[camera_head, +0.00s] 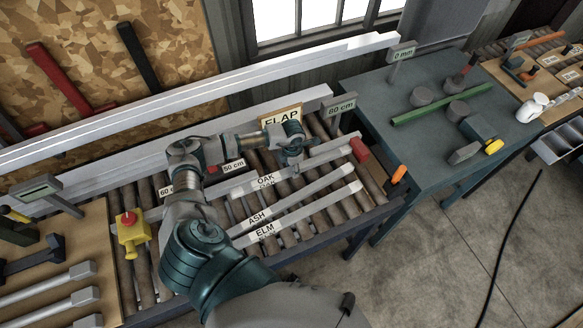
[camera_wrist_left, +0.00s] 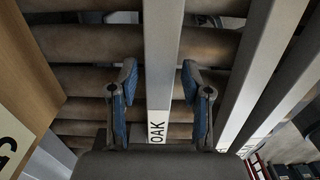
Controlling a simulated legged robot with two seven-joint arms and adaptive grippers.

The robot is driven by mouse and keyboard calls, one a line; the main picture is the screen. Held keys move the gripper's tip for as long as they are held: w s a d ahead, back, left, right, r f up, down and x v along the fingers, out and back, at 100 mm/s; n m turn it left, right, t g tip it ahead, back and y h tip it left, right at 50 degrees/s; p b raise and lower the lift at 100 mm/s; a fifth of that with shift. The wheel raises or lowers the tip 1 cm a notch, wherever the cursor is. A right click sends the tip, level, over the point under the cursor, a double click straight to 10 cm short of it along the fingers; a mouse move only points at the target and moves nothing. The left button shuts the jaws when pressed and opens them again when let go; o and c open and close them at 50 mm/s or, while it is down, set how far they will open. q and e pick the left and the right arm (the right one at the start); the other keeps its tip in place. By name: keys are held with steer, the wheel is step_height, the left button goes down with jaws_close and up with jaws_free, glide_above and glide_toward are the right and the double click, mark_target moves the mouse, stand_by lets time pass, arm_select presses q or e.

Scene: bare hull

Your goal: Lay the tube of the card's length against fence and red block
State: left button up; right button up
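Several pale grey tubes lie on the rollers, with labels OAK, ASH and ELM. The OAK tube (camera_wrist_left: 160,45) runs between the fingers of my left gripper (camera_wrist_left: 160,85), which is open with a gap on both sides. In the head view this gripper (camera_head: 292,160) is low over the OAK tube (camera_head: 325,153). The ASH tube (camera_head: 320,187) and ELM tube (camera_head: 325,203) lie nearer the front. The red block (camera_head: 359,150) is at the right end of the rollers. A pale rail, seemingly the fence (camera_head: 100,168), runs behind them.
A yellow box with a red button (camera_head: 131,232) is at the left. A grey-blue table (camera_head: 425,75) with a green bar (camera_head: 440,103) is at the right. A board with bars (camera_head: 60,275) is at lower left.

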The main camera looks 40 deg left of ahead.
arm_select(q)
steer(key=shift+r, duration=0.1)
step_height(320, 180, up, 12)
stand_by(0.6)
steer(key=shift+f, duration=0.25)
